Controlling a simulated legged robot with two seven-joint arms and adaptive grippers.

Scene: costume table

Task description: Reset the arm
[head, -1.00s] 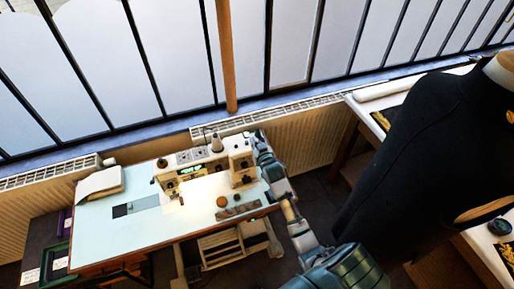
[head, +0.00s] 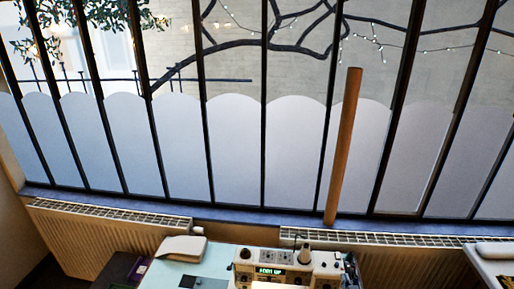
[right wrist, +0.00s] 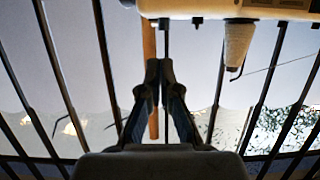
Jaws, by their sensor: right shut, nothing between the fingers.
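My right gripper (right wrist: 160,68) shows in the right wrist view with its two dark fingers together and nothing between them. In the head view a small part of my right gripper (head: 351,272) shows at the bottom edge, just right of the sewing machine (head: 290,264). The machine is pale, with a lit green display. In the right wrist view, which is upside down, part of the machine (right wrist: 220,8) and a white thread cone (right wrist: 237,45) are at the top, beyond the fingers. I cannot tell whether the gripper touches the machine. My left gripper is in neither view.
The light blue sewing table (head: 213,265) is cut off by the bottom edge. A cream folded item (head: 182,248) lies at its left back. A wooden pole (head: 343,150) stands before the barred window. Radiators (head: 95,240) line the wall below the sill.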

